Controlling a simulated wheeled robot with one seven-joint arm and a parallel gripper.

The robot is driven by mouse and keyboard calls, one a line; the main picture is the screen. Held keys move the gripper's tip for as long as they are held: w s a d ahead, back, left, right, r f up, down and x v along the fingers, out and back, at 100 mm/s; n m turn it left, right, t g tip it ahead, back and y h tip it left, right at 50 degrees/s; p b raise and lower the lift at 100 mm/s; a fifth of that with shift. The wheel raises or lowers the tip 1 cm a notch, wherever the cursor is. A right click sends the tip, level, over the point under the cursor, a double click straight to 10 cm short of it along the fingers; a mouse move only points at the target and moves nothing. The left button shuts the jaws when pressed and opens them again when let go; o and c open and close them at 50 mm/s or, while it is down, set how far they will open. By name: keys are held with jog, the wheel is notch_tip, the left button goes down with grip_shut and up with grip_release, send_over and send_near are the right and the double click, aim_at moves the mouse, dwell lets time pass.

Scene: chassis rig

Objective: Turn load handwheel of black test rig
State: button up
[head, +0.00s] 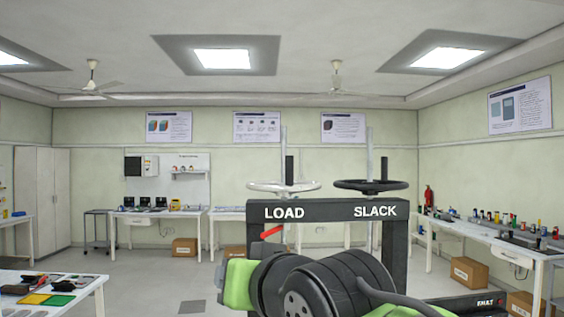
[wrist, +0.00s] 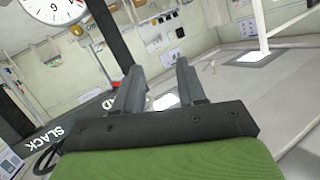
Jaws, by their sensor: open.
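The black test rig (head: 330,209) stands ahead, with LOAD and SLACK lettered on its top beam. A pale handwheel (head: 262,186) with an upright black handle sits above LOAD. A black handwheel (head: 352,185) with a black handle sits above SLACK. In the wrist view, the rig's lettered beam (wrist: 80,120) runs tilted at the left, partly behind my gripper. My gripper (wrist: 157,66) has its two dark fingers apart, with nothing between them. It is not touching a handwheel in view. My arm hides the rig's lower middle in the head view.
A red bar (head: 272,231) shows below LOAD. The wrist view shows a white dial (wrist: 50,8) and a black post (wrist: 108,32) close by. Workbenches line the back and the right side (head: 490,240). Cardboard boxes (head: 470,271) stand under them. Open floor lies left of the rig.

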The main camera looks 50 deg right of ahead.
aim_at(290, 165)
jog(key=s+d+r+m+h+p, duration=0.1)
jog(key=s+d+r+h, duration=0.25)
jog(key=r, duration=0.45)
jog(key=s+d+r+h+p, duration=0.1)
jog(key=s+d+r+h, duration=0.2)
jog(key=r, duration=0.4)
jog(key=x, duration=1.6)
jog(key=shift+s+d, duration=0.3)
jog(key=shift+d, duration=0.2)
grip_shut()
